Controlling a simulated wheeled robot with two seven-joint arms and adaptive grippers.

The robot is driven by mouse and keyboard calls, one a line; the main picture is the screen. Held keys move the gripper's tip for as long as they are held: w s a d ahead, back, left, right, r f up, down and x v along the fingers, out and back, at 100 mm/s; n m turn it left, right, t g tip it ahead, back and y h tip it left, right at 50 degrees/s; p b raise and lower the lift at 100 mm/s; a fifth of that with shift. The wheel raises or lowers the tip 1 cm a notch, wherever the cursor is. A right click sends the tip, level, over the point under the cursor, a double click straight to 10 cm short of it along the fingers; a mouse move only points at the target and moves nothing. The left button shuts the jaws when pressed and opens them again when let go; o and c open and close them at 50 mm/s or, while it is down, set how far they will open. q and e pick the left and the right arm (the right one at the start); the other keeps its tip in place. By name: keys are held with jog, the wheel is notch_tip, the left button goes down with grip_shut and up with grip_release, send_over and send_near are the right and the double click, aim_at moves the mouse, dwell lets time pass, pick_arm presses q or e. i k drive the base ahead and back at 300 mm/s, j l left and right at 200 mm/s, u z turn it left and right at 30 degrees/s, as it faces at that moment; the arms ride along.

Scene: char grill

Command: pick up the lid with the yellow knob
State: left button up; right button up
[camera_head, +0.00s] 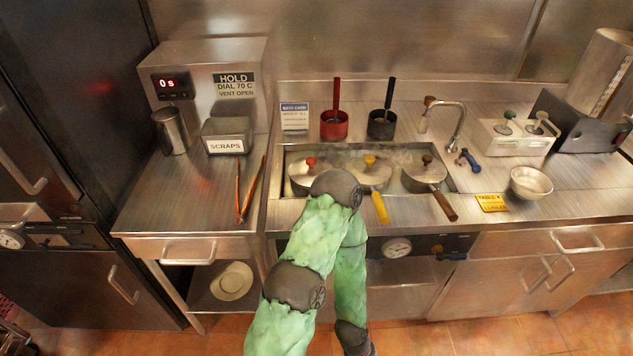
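The lid with the yellow knob (375,171) sits on the middle of three pans in the sunken well of the counter. Its yellow knob (370,160) stands upright, and a yellow pan handle (380,207) points toward me. One of my green arms rises from the bottom middle, with a dark joint in front of the lid's left edge and part of the red-knob pan. That arm bends back down, and its end is not visible. Neither gripper shows.
A red-knob lid (304,170) is left of it and a brown-knob pan (423,176) right. Red (334,126) and black (381,126) pots stand behind. A faucet (455,125) rises behind.

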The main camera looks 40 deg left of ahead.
aim_at(369, 169)
jog(key=k+j, duration=0.2)
jog(key=j, duration=0.2)
jog(key=k+j, duration=0.25)
jog(key=j, duration=0.2)
jog(key=k+j, duration=0.2)
jog(key=j, duration=0.2)
jog(key=k+j, duration=0.25)
jog(key=j, duration=0.15)
jog(key=k+j, duration=0.2)
jog(key=j, duration=0.2)
